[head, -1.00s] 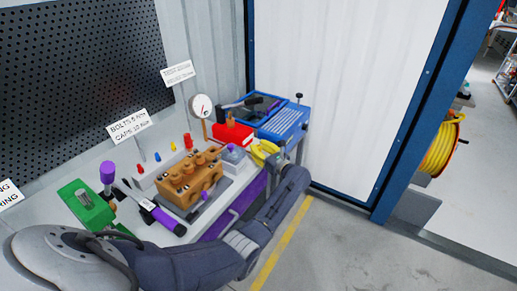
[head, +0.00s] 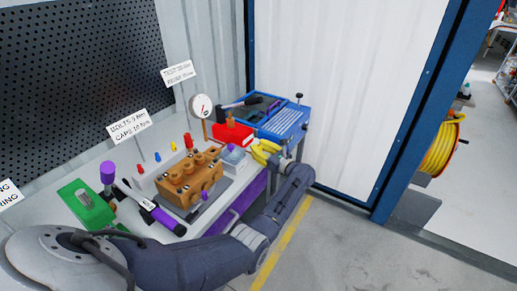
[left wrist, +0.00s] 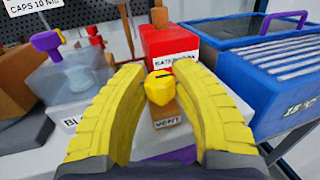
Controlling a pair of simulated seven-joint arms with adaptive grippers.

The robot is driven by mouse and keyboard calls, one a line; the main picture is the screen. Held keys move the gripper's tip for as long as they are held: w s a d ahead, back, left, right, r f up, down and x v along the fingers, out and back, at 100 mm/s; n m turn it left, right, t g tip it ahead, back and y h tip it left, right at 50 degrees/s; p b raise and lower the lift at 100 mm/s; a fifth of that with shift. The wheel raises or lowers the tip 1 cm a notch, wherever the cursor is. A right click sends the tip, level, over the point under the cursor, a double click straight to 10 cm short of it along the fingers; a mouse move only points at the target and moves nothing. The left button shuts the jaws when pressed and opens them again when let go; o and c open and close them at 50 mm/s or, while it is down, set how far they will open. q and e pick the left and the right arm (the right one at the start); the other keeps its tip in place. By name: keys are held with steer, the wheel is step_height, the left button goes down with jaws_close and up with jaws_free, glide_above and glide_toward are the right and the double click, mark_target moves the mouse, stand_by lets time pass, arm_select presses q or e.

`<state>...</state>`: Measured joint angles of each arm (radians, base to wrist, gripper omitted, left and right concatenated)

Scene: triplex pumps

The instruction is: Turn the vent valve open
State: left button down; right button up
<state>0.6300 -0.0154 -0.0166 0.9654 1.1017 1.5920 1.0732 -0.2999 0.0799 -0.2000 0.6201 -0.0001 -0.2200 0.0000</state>
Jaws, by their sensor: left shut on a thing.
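In the head view my left gripper (head: 264,150) is at the right end of the bench, and the knob cannot be made out there. The knob's exact turn angle is hard to tell. My right gripper is in neither view.
A red box (left wrist: 170,42) stands just behind the valve. A blue case (left wrist: 265,75) is close on the right, and a clear box (left wrist: 75,85) is on the left.

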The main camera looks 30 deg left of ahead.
arm_select(q)
steer(key=c, duration=1.1)
jaws_free()
steer(key=shift+a, duration=0.1)
steer(key=shift+o, duration=0.2)
steer(key=v, duration=1.2)
